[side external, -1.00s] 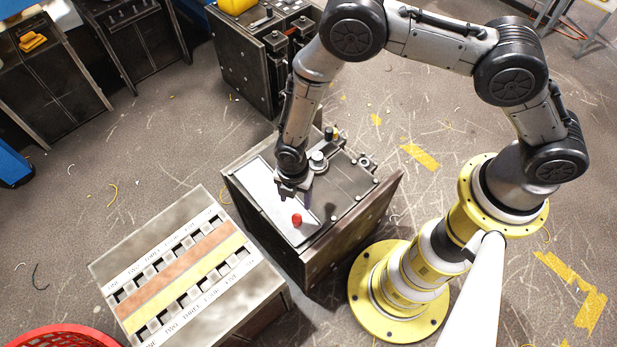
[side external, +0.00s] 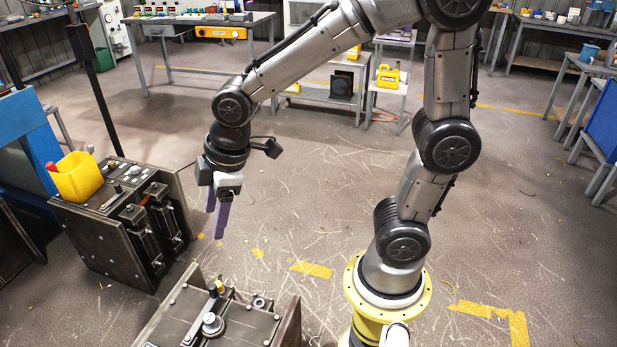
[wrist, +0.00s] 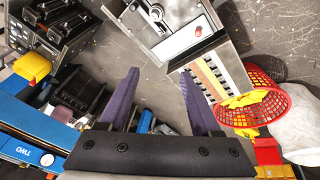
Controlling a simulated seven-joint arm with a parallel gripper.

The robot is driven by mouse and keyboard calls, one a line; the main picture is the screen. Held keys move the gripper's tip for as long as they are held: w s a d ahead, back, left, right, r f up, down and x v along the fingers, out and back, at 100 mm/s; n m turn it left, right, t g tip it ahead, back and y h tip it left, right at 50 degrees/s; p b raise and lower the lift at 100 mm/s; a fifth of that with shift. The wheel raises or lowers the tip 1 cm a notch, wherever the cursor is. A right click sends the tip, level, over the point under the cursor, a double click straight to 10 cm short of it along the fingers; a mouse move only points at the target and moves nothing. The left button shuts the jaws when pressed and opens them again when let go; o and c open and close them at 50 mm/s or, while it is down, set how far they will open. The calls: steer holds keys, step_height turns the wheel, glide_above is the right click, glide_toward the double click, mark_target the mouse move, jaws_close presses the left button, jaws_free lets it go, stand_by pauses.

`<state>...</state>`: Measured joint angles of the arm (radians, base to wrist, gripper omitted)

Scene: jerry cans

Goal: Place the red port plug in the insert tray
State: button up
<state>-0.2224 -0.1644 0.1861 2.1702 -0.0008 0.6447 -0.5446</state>
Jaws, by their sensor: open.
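The red port plug (wrist: 198,31) lies on a pale plate (wrist: 185,38) on top of a metal block in the wrist view. The insert tray (wrist: 208,80), with orange and yellow stripes and rows of slots, is below and right of it there. Its slot contents are too small to make out. My gripper (wrist: 160,75) is open and empty, its two purple fingers apart. In the side external view my gripper (side external: 216,218) hangs high in the air, fingers down, above and behind the metal block. The plug and tray are outside that view.
A metal block with knobs (side external: 212,325) stands at the bottom of the side external view. A dark cabinet (side external: 130,220) holding a yellow bin (side external: 78,177) stands at left. A red basket (wrist: 250,95) sits beside the tray.

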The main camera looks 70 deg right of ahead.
steer(key=s+d+r+m+t, duration=0.1)
steer(key=s+d+r+m, duration=0.2)
steer(key=s, duration=0.4)
steer(key=s+d+r+m+t, duration=0.1)
steer(key=s+d+r+m, duration=0.2)
steer(key=s, duration=0.5)
steer(key=d+m, duration=0.1)
steer(key=m, duration=0.1)
steer(key=shift+m+h, duration=0.4)
